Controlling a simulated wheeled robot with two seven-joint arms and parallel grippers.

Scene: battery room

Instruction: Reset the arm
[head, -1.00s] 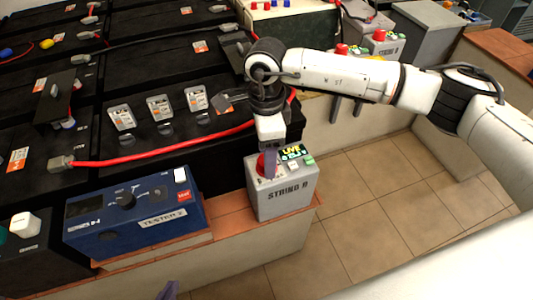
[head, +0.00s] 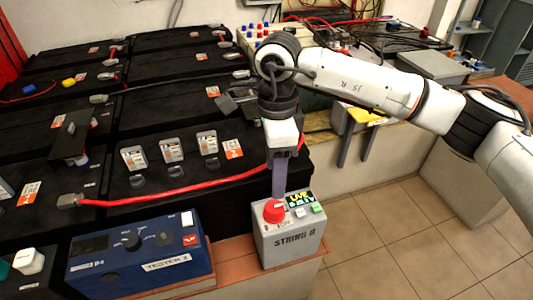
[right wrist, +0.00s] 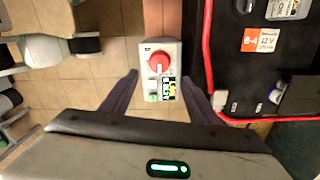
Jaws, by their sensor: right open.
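A grey control box marked STRING B (head: 289,238) stands on the brick-coloured ledge. It has a red button (head: 273,211), a lit display reading LIVE (head: 299,198) and a green button (head: 317,209). My right gripper (head: 279,190) points down just above the box, close to the red button; contact cannot be told from the head view. In the right wrist view its two fingers (right wrist: 159,76) are spread and empty, with the box's red button (right wrist: 159,62) ahead between them. My left gripper is out of view.
A blue tester (head: 140,255) stands left of the box. Black battery blocks (head: 180,110) fill the left behind, with a red cable (head: 170,195) along their front. A yellow-topped item (head: 367,117) hangs by the wall. Tiled floor (head: 400,235) lies open at right.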

